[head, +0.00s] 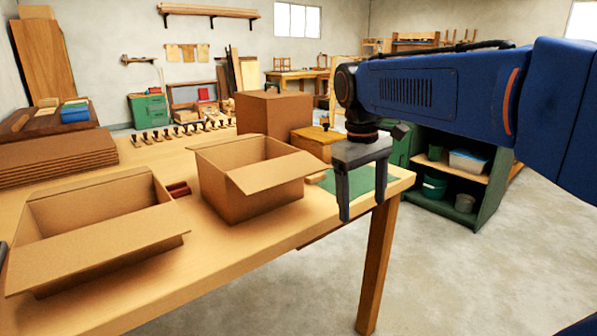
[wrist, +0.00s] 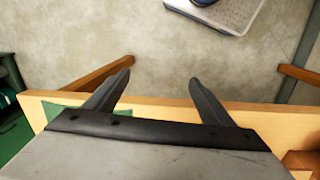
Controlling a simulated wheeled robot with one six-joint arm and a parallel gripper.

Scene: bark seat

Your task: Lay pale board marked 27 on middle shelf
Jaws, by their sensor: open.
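No pale board with a readable 27 can be made out in either view. My gripper (head: 362,206) hangs fingers down at the near right corner of the workbench, by the green mat (head: 365,184). It is open with nothing between its fingers; in the wrist view the two fingers (wrist: 159,77) stand apart over the bench edge and floor. A low green cabinet (head: 488,200) stands behind the bench at the right, with a pale shelf (head: 490,178) inside. I cannot tell whether this is the middle shelf. My arm hides part of the cabinet.
The workbench (head: 255,258) holds two open cardboard boxes (head: 245,190) (head: 100,235), a closed carton (head: 275,113), a wooden box (head: 318,150) and stacked brown sheets (head: 60,163). A clear bin (head: 468,161) and buckets (head: 434,187) occupy the cabinet. The floor at right is clear.

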